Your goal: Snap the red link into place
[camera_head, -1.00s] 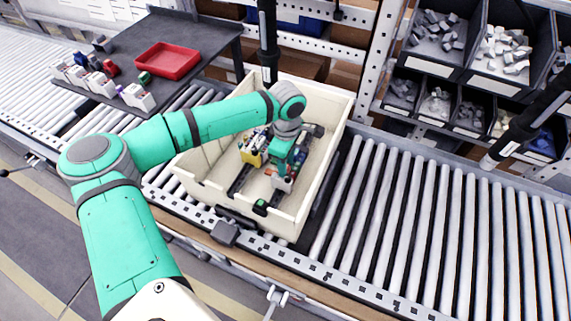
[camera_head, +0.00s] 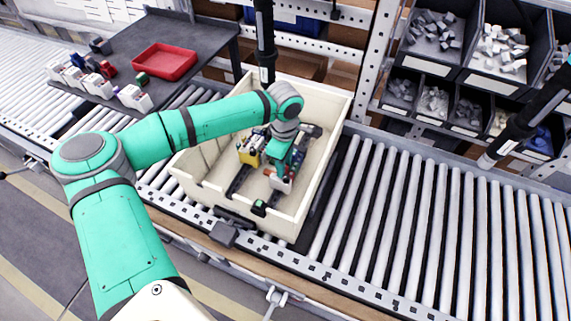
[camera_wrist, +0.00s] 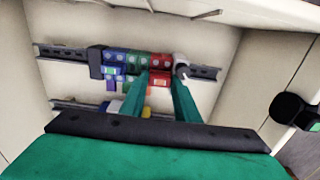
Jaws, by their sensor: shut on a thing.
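In the wrist view my gripper (camera_wrist: 161,86) reaches with two teal fingers over a row of modules on a dark rail (camera_wrist: 205,73). The red link (camera_wrist: 159,77) is between the fingertips, at the right end of the row, and the gripper is shut on it. Green (camera_wrist: 136,62) and blue modules (camera_wrist: 112,68) sit to its left, with a black end block (camera_wrist: 96,61) beyond. A grey-white piece (camera_wrist: 180,66) is at its right. I cannot tell whether the red link is fully seated. In the head view my gripper (camera_head: 276,182) is inside the cream crate (camera_head: 327,150).
The crate walls stand close around the gripper. A second rail (camera_wrist: 75,104) lies nearer in the wrist view, partly hidden by my gripper. A yellow module (camera_head: 248,158) is in the crate. A red tray (camera_head: 165,61) and small parts are on the dark table (camera_head: 205,35) at upper left.

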